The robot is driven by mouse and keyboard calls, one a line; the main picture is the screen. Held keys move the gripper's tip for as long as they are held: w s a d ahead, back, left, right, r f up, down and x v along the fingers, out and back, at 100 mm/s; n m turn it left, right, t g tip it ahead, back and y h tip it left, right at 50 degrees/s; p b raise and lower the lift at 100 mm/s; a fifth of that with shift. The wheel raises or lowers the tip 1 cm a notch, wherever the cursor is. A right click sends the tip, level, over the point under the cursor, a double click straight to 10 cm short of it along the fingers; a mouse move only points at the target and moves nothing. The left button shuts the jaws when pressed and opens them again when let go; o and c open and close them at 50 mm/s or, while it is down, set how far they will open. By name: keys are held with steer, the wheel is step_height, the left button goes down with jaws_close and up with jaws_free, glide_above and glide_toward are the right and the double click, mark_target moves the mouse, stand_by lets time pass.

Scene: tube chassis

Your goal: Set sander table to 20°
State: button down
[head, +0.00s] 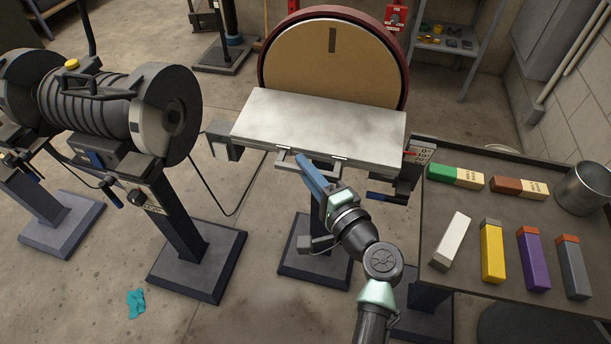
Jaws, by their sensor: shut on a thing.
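The disc sander has a round tan disc (345,75) in a dark red housing. Its flat grey sander table (318,122) sits in front of the disc, and I cannot read its exact tilt. A pale bar handle (286,160) hangs at the table's front edge. My gripper (302,164) is shut on this handle, with its tips partly hidden by its blue body. A white angle scale (417,152) with red marks stands at the table's right end, too small to read surely. A blue-handled lever (386,197) sits below the right side.
A bench (455,275) at right holds several coloured bars and a metal can (585,187). A grinder (90,105) on a pedestal stands at left. A black cable (235,205) hangs between the machines. A teal rag (136,303) lies on open floor.

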steer(key=f+b, duration=0.1)
steer(key=b, duration=0.3)
steer(key=f+n+t+b, duration=0.1)
steer(key=f+b, duration=0.1)
steer(key=b, duration=0.2)
steer(key=w+f+n+b, duration=0.1)
steer(key=b, duration=0.3)
steer(key=shift+d+f+t+y, duration=0.2)
steer(key=shift+f+t+y, duration=0.1)
steer(key=shift+y, duration=0.1)
steer(key=shift+r, duration=0.1)
steer(key=c, duration=0.8)
jaws_free()
steer(key=shift+c, duration=0.2)
steer(key=v, duration=1.3)
